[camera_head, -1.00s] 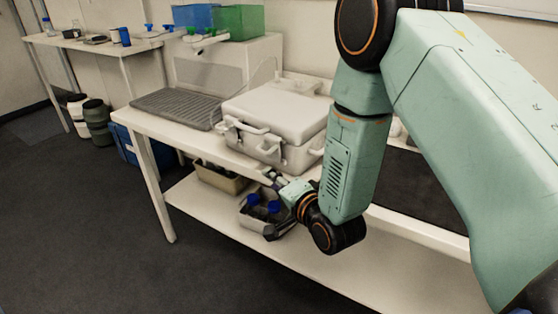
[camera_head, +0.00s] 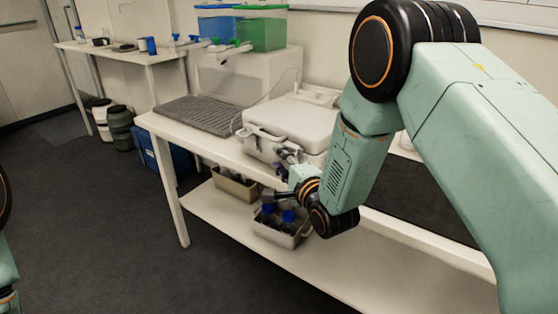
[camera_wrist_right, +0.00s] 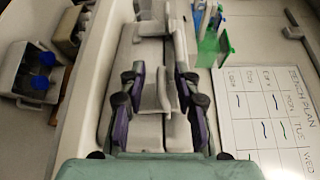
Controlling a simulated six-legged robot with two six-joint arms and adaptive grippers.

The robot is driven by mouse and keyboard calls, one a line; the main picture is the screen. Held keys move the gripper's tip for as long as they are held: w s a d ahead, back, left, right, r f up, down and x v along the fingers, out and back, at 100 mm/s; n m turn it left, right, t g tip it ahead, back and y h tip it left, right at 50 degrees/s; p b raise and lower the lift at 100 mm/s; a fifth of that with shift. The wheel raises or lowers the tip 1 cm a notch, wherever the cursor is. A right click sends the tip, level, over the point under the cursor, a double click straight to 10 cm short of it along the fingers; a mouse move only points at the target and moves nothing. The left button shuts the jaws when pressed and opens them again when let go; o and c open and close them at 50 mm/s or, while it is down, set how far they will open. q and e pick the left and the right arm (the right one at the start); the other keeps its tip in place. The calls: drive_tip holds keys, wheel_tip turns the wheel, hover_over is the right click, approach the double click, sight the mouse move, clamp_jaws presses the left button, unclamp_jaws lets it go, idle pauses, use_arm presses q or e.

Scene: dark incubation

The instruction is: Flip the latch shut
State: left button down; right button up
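A closed white case (camera_head: 300,118) stands on the bench, with a carry handle (camera_head: 262,134) on its front. My right gripper (camera_head: 284,160) is at the case's front in the head view, and covers part of that face. In the right wrist view, the open gripper (camera_wrist_right: 160,88) has its purple and black fingers apart. A pale upright piece that looks like the latch (camera_wrist_right: 163,92) shows between the fingers. I cannot tell whether the fingers touch it. My left gripper is out of view; only bits of my left arm show at the left edge.
A grey ribbed mat (camera_head: 200,115) lies left of the case. The lower shelf holds a grey bin with blue-capped bottles (camera_head: 282,228) and a beige bin (camera_head: 236,186). A blue box (camera_head: 160,152) stands on the floor. A whiteboard (camera_wrist_right: 265,115) is in the wrist view.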

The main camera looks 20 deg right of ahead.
drive_tip(key=shift+w+f, duration=0.1)
drive_tip(key=shift+w, duration=0.5)
drive_tip(key=shift+a+r, duration=0.1)
drive_tip(key=shift+r, duration=0.1)
drive_tip(key=shift+w+f, duration=0.1)
drive_tip(key=shift+f, duration=0.05)
drive_tip(key=c, duration=0.3)
clamp_jaws()
drive_tip(key=shift+s+f, duration=0.1)
drive_tip(key=shift+s, duration=0.1)
